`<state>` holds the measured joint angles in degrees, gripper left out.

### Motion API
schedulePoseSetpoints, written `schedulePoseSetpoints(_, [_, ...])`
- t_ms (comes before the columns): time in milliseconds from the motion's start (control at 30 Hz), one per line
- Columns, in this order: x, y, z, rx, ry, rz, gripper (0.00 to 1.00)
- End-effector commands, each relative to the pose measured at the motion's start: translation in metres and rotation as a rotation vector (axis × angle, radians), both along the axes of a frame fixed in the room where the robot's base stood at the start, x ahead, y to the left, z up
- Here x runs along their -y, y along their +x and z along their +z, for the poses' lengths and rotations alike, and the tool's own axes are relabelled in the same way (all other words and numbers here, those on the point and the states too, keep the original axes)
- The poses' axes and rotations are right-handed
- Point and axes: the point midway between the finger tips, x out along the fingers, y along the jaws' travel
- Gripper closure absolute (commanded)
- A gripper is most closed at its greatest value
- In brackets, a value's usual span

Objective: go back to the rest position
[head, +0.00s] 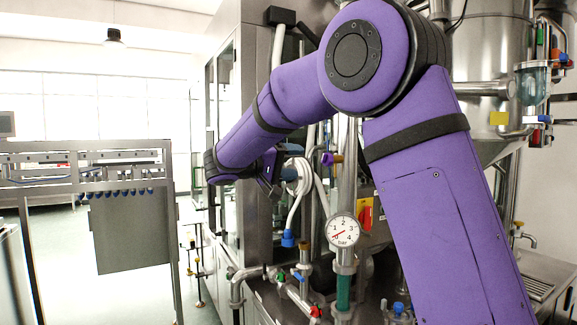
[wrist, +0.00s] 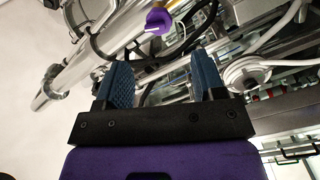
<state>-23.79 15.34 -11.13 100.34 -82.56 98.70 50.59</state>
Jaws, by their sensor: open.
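My gripper (wrist: 163,84) is open in the wrist view, with its two blue ribbed fingers apart and nothing held between them. Beyond the fingers are pipes, dark hoses and a purple knob (wrist: 158,21) near the top. In the head view, my purple arm reaches from the lower right up and over to the left. There my gripper (head: 282,165) is partly hidden by the arm and points right, towards the machine's pipework. A purple knob (head: 327,158) shows just right of it. The exact gap between fingers and pipework cannot be told.
A steel machine cabinet (head: 228,140) stands close behind the arm. A pressure gauge (head: 343,231) and a red-yellow switch (head: 365,215) sit near the arm. A steel conveyor frame (head: 130,230) stands at the left. Open floor (head: 60,265) shows there.

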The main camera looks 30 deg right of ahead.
Motion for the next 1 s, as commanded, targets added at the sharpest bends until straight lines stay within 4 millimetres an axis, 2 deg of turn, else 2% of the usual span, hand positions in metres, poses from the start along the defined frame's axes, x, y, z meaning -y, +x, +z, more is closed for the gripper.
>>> schedulePoseSetpoints(233, [0.002, -0.002, 0.0, -0.004, 0.01, -0.002, 0.37])
schedulePoseSetpoints(367, [0.016, -0.02, -0.003, -0.041, 0.091, -0.008, 0.37])
schedulePoseSetpoints(500, [0.037, -0.062, -0.014, -0.119, 0.281, -0.002, 0.37])
schedulePoseSetpoints(667, [0.051, -0.118, -0.034, -0.199, 0.531, 0.04, 0.37])
schedulePoseSetpoints(833, [0.05, -0.175, -0.056, -0.24, 0.774, 0.121, 0.37])
schedulePoseSetpoints(1000, [0.036, -0.228, -0.078, -0.24, 0.992, 0.231, 0.37])
